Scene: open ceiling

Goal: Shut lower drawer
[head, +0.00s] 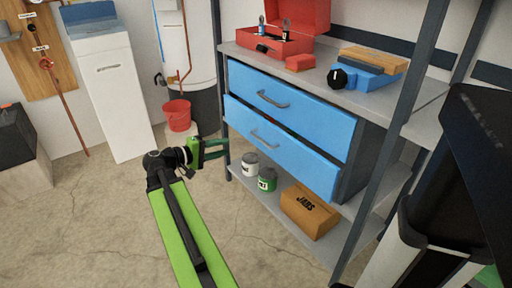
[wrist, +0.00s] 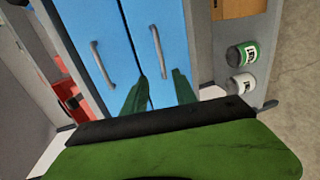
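The blue lower drawer (head: 300,158) has a grey handle (head: 265,138) and sits under the blue upper drawer (head: 315,108) in a dark cabinet (head: 366,155). The lower drawer's front stands out a little, with a dark gap along its top edge. In the wrist view the picture is turned, and the lower drawer (wrist: 175,25) is right of the upper drawer (wrist: 70,25). My gripper (head: 224,147) is left of the drawers, its fingers pointing toward the lower drawer's left end. Its green fingers (wrist: 158,85) are apart with nothing seen between them. Whether they touch the drawer is unclear.
Below the drawers, a white can (head: 250,164), a green can (head: 267,179) and a brown box (head: 309,211) stand on the bottom shelf (head: 285,231). A grey shelf post (head: 390,140) rises at the right. A red bucket (head: 178,115) stands behind my gripper.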

